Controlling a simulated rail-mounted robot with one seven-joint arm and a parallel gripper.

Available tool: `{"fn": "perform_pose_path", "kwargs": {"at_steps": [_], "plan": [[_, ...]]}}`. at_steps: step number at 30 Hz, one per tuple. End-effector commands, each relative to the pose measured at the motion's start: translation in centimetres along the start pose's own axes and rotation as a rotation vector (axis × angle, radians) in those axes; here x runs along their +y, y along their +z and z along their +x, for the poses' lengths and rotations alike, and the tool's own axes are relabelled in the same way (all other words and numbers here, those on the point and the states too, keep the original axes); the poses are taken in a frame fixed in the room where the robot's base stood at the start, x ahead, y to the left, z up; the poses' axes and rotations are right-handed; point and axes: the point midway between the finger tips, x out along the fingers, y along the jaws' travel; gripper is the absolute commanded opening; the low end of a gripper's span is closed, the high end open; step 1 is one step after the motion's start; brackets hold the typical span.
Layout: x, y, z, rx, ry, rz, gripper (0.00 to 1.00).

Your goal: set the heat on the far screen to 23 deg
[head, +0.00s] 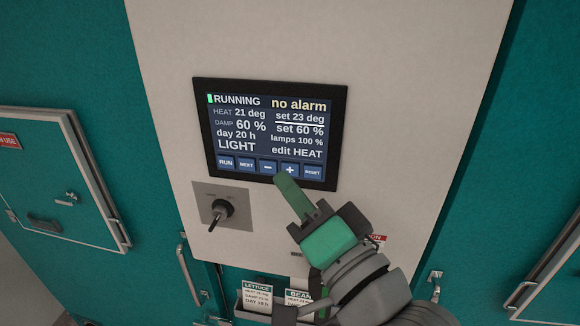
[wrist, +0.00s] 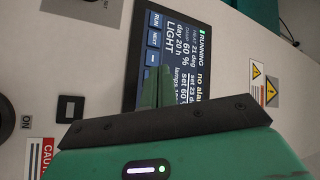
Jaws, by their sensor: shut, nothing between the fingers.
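The screen (head: 330,165) is lit on the pale panel and also shows, turned sideways, in the wrist view (wrist: 178,45). It reads RUNNING, no alarm, HEAT 21 deg with set 23 deg underlined, DAMP 60 % with set 60 %, day 20 h, LIGHT, lamps 100 % and edit HEAT. Its bottom row has RUN, NEXT, minus (head: 267,167), plus (head: 290,170) and RESET buttons. My gripper (head: 284,183) is shut and empty, its green fingertips at the lower edge of the plus button. I cannot tell whether they touch the screen. In the wrist view the fingers cover part of the button row.
A rotary key switch (head: 221,210) is below left of the screen. A holder with LETTUCE (head: 258,298) and BEAN cards (head: 298,297) is under it, partly behind my arm. A teal door (head: 65,180) with a handle stands at left. The panel above the screen is clear.

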Motion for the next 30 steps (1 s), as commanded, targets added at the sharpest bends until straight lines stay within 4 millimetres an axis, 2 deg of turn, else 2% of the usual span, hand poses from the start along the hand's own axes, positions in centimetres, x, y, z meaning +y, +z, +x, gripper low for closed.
{"fn": "perform_pose_path", "kwargs": {"at_steps": [15, 30], "plan": [[-2.4, 2.3, -3.2, 0.0, 0.0, 0.0, 0.0], [-2.5, 2.5, -3.5, 0.0, 0.0, 0.0, 0.0]]}}
